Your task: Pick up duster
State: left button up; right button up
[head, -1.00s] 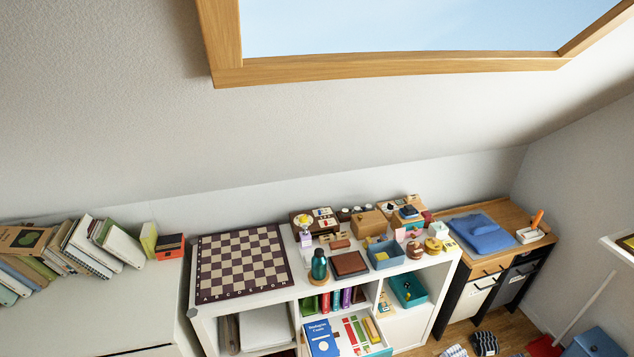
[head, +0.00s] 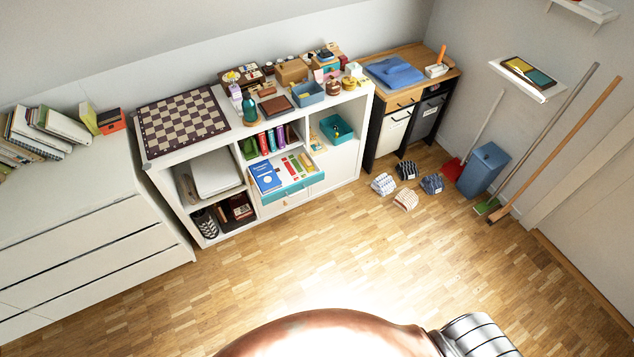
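I cannot tell for certain which thing is the duster. A long-handled red dustpan (head: 453,169) stands on the floor by the right wall. A broom with a green head (head: 487,206) and another long-handled tool with a wooden stick (head: 555,151) lean against the wall to its right. A small orange-handled item (head: 442,54) stands upright in a white holder on the wooden desk. Neither of my grippers shows in the head view.
A white shelf unit (head: 347,150) has an open drawer with a teal front (head: 292,191). A blue bin (head: 484,171) stands by the right wall, and several small patterned bundles (head: 405,200) lie on the floor. The parquet floor (head: 300,255) in the middle is clear.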

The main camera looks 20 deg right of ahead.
aim_at(308, 165)
jog(key=u, duration=0.3)
jog(key=k, duration=0.25)
jog(key=z, duration=1.6)
jog(key=i, duration=0.65)
jog(key=z, duration=0.7)
jog(key=i, duration=1.6)
jog(key=u, duration=1.15)
jog(key=i, duration=0.5)
jog(key=u, duration=0.55)
